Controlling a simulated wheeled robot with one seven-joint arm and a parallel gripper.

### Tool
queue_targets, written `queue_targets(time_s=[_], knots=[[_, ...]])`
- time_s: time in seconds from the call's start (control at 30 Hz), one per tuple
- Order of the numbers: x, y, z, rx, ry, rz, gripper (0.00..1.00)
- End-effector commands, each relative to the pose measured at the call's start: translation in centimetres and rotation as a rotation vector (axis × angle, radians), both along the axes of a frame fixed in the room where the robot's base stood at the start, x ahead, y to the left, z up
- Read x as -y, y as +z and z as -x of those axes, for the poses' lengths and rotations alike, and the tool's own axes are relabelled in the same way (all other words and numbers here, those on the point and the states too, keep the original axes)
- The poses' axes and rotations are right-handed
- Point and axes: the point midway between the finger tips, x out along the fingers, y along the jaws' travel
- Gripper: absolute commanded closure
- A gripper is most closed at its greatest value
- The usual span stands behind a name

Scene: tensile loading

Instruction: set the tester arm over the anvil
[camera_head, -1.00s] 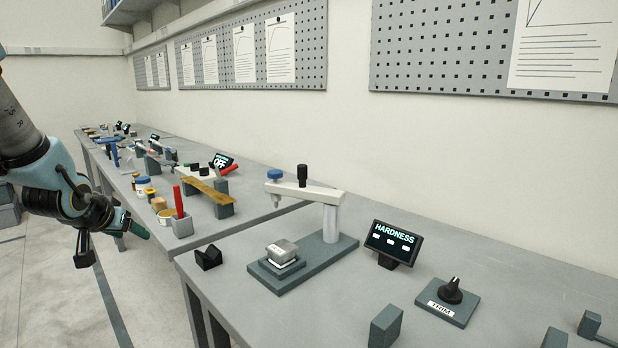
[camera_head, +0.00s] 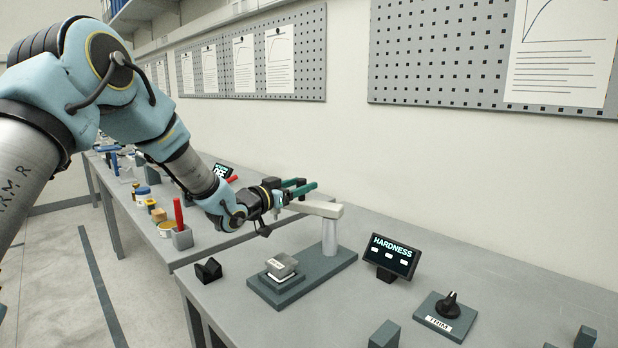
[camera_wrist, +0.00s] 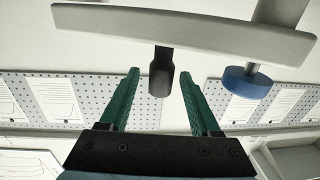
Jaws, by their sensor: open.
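The hardness tester's pale arm (camera_head: 318,208) sits on top of a white column (camera_head: 329,236). It points left, at an angle to the long grey base (camera_head: 338,260); its far end is partly hidden behind my gripper. The anvil (camera_head: 275,284) is at the base's front-left end, with a small metal block (camera_head: 282,266) on it. My gripper (camera_head: 308,186) is open at the arm. In the wrist view, its green fingers (camera_wrist: 159,75) stand either side of the arm's black knob (camera_wrist: 161,80), with gaps showing. The blue knob (camera_wrist: 247,82) is right of them.
A HARDNESS display (camera_head: 392,255) stands right of the tester, and a dial box (camera_head: 445,315) is in front of it. A small black block (camera_head: 208,270) sits near the left table edge. A red-handled holder (camera_head: 181,235) is on the adjoining bench. A pegboard wall is behind.

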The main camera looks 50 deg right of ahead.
Motion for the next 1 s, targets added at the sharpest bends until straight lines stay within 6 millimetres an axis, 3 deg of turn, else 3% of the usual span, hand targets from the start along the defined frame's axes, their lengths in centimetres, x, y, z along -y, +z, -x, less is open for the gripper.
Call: queue_targets(time_s=[0.23, 0.63, 1.0], knots=[[3.1, 0.1, -0.1, -0.001, 0.001, -0.001, 0.36], [3.8, 0.0, -0.2, -0.001, 0.002, -0.001, 0.37], [3.7, 0.0, -0.2, 0.0, 0.002, -0.001, 0.79]])
